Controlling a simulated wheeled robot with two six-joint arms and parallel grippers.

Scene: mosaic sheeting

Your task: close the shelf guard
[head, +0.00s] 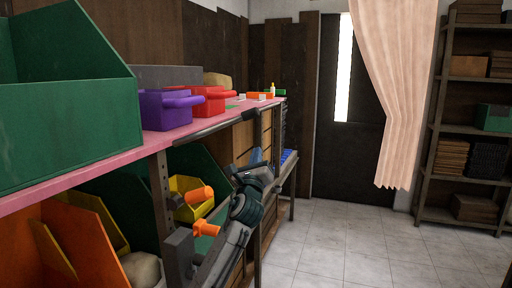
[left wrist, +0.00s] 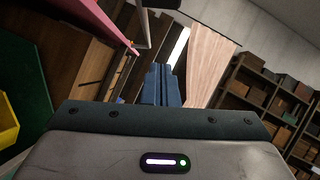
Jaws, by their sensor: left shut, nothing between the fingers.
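A dark bar (head: 215,125) runs along the front edge of the pink shelf (head: 90,175); it looks like the shelf guard, but its hinge and latch are not clear. My left gripper (head: 257,157) is in front of the shelving, below the far end of this bar, and appears apart from it. Its blue fingers (left wrist: 162,84) are shut and empty in the left wrist view. A grey block (head: 180,254) and two orange knobs stand by the near post, one upper knob (head: 200,195) and one lower knob (head: 206,228); what they belong to is unclear. My right gripper is out of view.
A green bin (head: 70,120), a purple bin (head: 165,110) and a red bin (head: 208,100) stand on the pink shelf. A yellow bin (head: 188,205) sits below. Tiled floor (head: 340,240) is clear on the right, before a curtain (head: 388,90) and a back rack (head: 430,150).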

